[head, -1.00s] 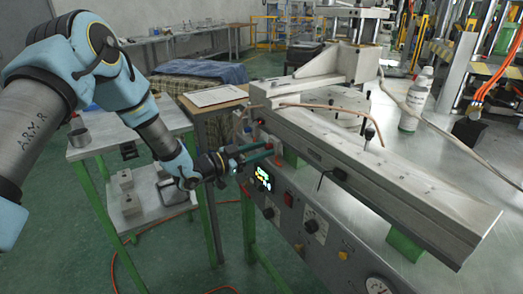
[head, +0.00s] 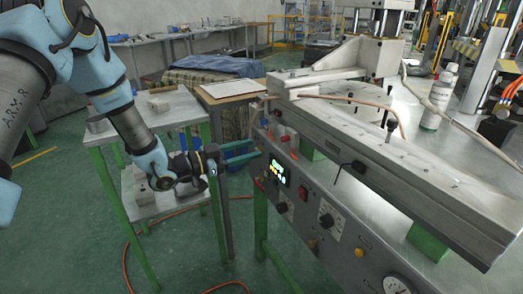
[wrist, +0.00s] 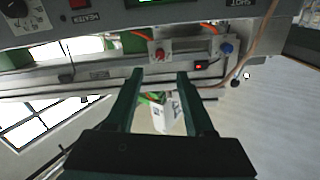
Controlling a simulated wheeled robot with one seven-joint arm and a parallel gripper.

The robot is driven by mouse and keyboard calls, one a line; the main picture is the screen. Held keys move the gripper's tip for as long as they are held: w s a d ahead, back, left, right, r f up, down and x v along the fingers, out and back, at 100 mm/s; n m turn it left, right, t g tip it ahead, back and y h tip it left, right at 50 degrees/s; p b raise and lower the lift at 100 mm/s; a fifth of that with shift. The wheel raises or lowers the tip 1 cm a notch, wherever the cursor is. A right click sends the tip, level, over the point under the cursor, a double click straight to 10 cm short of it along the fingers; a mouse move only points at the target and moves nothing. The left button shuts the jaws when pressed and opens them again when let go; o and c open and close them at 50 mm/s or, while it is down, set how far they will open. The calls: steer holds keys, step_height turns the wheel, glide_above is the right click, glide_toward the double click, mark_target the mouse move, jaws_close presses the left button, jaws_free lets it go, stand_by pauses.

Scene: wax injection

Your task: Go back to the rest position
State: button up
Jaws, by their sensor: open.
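The wax injection machine (head: 315,215) stands at the right of the head view, with a lit display and knobs on its front panel. My gripper (head: 254,150) is open and empty, its two teal fingers pointing at the machine's left end, with a small visible gap before the panel. In the wrist view my gripper (wrist: 160,75) shows two parted dark fingers with nothing between them. Beyond them are a red button (wrist: 159,55) and a blue knob (wrist: 226,48) on the machine, whose labels appear upside down.
A green-legged side table (head: 160,115) with metal blocks and a cup stands left, behind my arm. A wooden stand (head: 228,90) with paper is behind my gripper. A white bottle (head: 438,98) stands at right. An orange hose (head: 175,222) lies on the floor.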

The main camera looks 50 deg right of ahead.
steer(key=shift+w+a, duration=0.2)
steer(key=shift+a, duration=0.3)
